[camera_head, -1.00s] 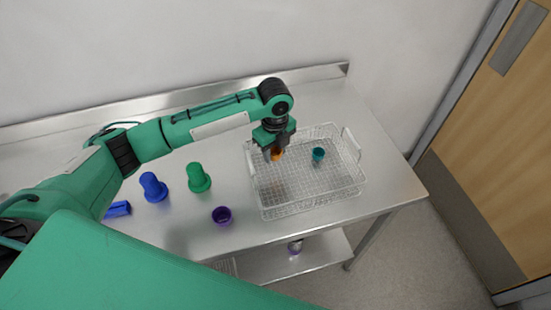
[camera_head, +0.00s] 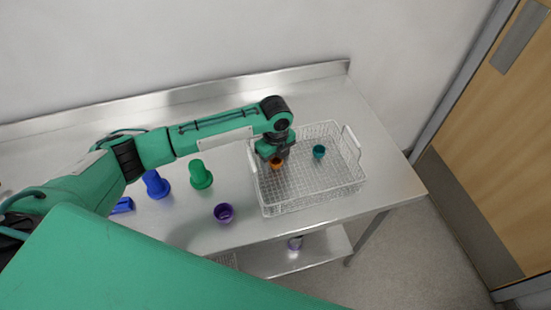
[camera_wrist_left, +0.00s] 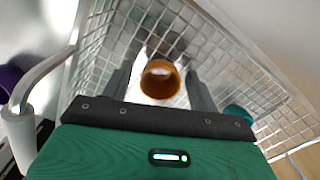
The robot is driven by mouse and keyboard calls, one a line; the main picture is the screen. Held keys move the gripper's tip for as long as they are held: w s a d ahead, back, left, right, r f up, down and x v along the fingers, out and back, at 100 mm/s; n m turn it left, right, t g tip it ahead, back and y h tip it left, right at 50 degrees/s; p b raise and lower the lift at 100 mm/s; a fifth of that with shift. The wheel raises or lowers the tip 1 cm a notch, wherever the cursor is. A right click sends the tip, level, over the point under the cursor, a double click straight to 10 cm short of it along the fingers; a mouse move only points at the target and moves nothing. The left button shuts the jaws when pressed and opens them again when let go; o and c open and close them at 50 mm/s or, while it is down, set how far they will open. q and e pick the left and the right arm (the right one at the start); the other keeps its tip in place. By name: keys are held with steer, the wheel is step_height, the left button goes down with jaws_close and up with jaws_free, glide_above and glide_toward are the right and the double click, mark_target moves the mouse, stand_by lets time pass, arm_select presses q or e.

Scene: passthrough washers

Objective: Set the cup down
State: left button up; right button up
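The orange cup (camera_head: 277,163) is in the left part of the wire basket (camera_head: 320,207), low down near its floor. In the left wrist view the orange cup (camera_wrist_left: 160,80) shows its round mouth toward the camera. My left gripper (camera_head: 273,156) is over the basket, right at the cup. In the wrist view the two fingers of my left gripper (camera_wrist_left: 160,88) stand on either side of the cup, with a visible gap at each side. Whether the cup's base touches the mesh is hidden. My right gripper is not in view.
A teal cup (camera_head: 319,152) stands in the basket to the right. A purple cup (camera_head: 223,213), a green cup (camera_head: 201,175) and a blue cup (camera_head: 157,184) are on the steel table (camera_head: 335,100) left of the basket. The basket's right half has free room.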

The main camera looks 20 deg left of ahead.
arm_select(q)
steer(key=shift+r, duration=0.1)
steer(key=shift+r, duration=0.2)
step_height(320, 180, up, 12)
steer(key=b, duration=0.3)
steer(key=shift+f, duration=0.1)
stand_by(0.4)
